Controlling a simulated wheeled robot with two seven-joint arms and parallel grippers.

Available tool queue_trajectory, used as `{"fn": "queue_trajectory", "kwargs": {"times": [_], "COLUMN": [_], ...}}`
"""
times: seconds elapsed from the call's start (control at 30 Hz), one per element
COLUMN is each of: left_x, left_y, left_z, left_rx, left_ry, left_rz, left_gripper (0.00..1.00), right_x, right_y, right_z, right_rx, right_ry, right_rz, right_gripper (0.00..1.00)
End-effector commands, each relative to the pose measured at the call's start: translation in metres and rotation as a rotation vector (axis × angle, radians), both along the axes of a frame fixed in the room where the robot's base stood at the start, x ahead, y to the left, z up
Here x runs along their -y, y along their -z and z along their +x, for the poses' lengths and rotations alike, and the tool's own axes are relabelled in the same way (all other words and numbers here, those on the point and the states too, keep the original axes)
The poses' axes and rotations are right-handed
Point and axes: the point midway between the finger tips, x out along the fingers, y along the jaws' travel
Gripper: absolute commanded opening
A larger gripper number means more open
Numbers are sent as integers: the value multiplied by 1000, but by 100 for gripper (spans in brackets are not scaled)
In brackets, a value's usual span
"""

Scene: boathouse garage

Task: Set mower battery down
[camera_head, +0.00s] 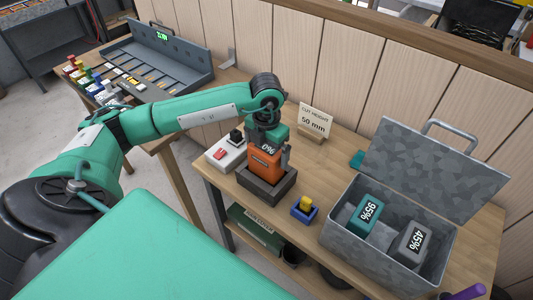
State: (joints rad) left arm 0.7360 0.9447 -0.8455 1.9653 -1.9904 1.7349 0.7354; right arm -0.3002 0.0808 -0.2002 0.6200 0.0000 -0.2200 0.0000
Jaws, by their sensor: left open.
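An orange mower battery (264,165) with a dark top reading 0% stands upright in a dark grey square holder (267,192) on the bench. My left gripper (270,146) points down over the battery's top from above. Its jaws are open, with a grey finger showing beside the battery; the other finger is hard to make out. My right gripper is out of view. A teal battery marked 95% (364,215) and a grey battery marked 45% (411,243) sit in an open metal box (347,243) to the right.
A white switch box (226,154) with red and black buttons stands left of the holder. A small blue block with a yellow top (305,208) is to its right. A "CUT HEIGHT 50 mm" card (314,121) stands behind.

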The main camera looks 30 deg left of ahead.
Motion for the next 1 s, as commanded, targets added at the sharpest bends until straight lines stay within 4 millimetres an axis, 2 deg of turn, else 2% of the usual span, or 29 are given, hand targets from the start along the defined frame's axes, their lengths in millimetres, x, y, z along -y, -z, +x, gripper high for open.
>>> {"fn": "queue_trajectory", "kwargs": {"times": [0.3,0.5,0.7,1.0], "left_x": [0,0,0,0], "left_y": [-70,-105,-121,-124], "left_z": [1,1,0,0], "left_rx": [8,6,4,3], "left_ry": [2,1,1,1], "left_rz": [-1,1,1,0], "left_gripper": [100,100,100,100], "right_x": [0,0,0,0], "right_y": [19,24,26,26], "right_z": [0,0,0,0], "right_rx": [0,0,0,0], "right_ry": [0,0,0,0], "right_rz": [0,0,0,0], "right_gripper": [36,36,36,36]}}
